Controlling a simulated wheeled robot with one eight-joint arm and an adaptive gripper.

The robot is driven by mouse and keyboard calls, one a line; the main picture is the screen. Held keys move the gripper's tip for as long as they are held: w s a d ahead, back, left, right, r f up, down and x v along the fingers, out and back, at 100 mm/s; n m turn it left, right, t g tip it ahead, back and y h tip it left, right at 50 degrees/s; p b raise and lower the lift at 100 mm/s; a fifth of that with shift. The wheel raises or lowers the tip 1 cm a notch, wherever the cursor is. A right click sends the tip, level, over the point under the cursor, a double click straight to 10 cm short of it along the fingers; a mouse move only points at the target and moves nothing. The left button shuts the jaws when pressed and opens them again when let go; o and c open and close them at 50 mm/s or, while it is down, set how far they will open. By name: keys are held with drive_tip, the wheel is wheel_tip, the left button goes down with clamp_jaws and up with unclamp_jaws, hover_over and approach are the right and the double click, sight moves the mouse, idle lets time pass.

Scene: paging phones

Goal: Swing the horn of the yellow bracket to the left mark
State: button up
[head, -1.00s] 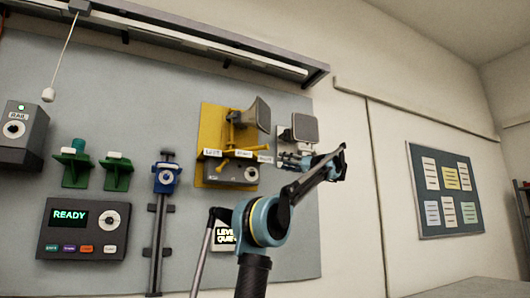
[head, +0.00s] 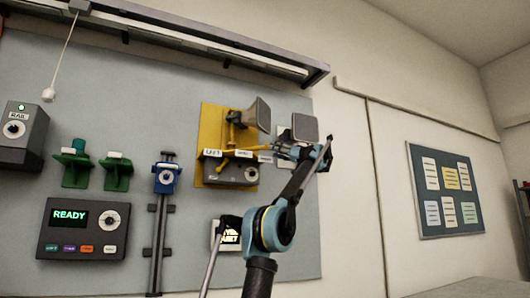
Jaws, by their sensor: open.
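The yellow bracket (head: 211,128) is fixed to the grey wall panel. Its grey horn (head: 258,115) sits at the upper right of the bracket and faces right. Yellow handle bars (head: 243,153) show below the horn. A row of small white labels crosses the bracket's lower part; the leftmost one, the left mark (head: 212,153), appears to read LEFT. My gripper (head: 279,150) is open, just right of the bracket and below the horn, pointing left toward the handle bars. I cannot tell whether it touches a bar.
A second grey horn (head: 305,127) on a pale mount is close above my gripper. A blue slider (head: 166,178) on a vertical rail, green brackets (head: 117,173) and a READY console (head: 84,229) are to the left. A lamp rail (head: 220,43) runs overhead.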

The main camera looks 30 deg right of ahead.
sight(267, 147)
drive_tip(key=x, duration=0.6)
drive_tip(key=shift+w+a, duration=0.15)
drive_tip(key=shift+w, duration=0.05)
drive_tip(key=shift+c, duration=0.2)
clamp_jaws()
